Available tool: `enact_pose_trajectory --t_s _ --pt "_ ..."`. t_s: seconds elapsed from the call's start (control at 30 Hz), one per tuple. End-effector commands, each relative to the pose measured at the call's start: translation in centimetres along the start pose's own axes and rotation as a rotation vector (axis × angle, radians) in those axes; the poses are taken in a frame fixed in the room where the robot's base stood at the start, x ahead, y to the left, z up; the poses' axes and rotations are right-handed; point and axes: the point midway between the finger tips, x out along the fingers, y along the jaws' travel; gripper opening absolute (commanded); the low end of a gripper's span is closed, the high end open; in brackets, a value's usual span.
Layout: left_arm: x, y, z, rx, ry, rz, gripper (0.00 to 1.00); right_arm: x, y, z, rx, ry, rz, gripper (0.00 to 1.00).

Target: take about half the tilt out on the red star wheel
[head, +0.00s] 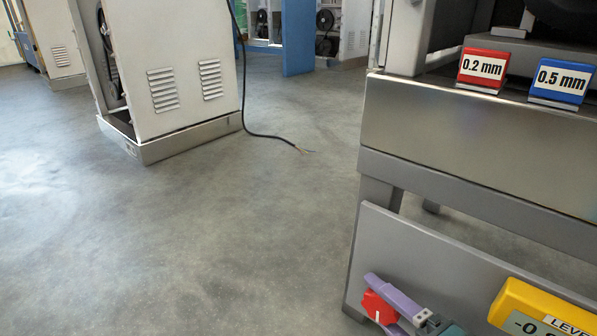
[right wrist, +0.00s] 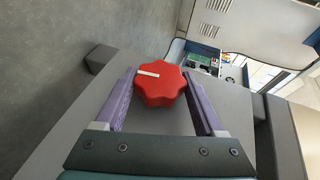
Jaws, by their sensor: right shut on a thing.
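The red star wheel (head: 372,303) sits on the grey lower panel (head: 440,262) of the machine frame, low in the head view. In the right wrist view the wheel (right wrist: 163,92) shows its lobes and a white mark pointing up and left of its middle. My right gripper (head: 384,304) has its purple fingers on both sides of the wheel, shut on it. A yellow level display (head: 540,306) is on the panel to the right of the wheel; its reading starts with "-0" and the rest is cut off. My left gripper is not in view.
A red 0.2 mm box (head: 482,69) and a blue 0.5 mm box (head: 561,81) stand on the machine's upper ledge. A loose black cable (head: 262,135) with bare ends lies on the floor by a white cabinet (head: 185,75). The floor at left is clear.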

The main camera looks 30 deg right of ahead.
Motion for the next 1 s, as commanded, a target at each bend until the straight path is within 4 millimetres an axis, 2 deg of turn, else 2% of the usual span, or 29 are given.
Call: enact_pose_trajectory --t_s 0.23,0.57,0.6,0.83,1.0 --pt "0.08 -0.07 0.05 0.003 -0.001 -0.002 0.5 -0.1 0.24 0.13 0.036 0.006 -0.069 0.15" --pt "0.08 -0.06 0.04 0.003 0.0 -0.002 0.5 -0.15 0.21 0.11 0.039 0.008 -0.076 0.15" --pt "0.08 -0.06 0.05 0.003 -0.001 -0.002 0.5 -0.15 0.21 0.11 0.039 0.008 -0.076 0.73" --pt "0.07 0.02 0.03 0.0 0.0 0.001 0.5 -0.15 0.16 0.11 0.038 0.007 -0.078 0.99" --pt "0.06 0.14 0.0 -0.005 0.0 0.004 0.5 -0.15 0.14 0.11 0.037 0.007 -0.078 1.0"
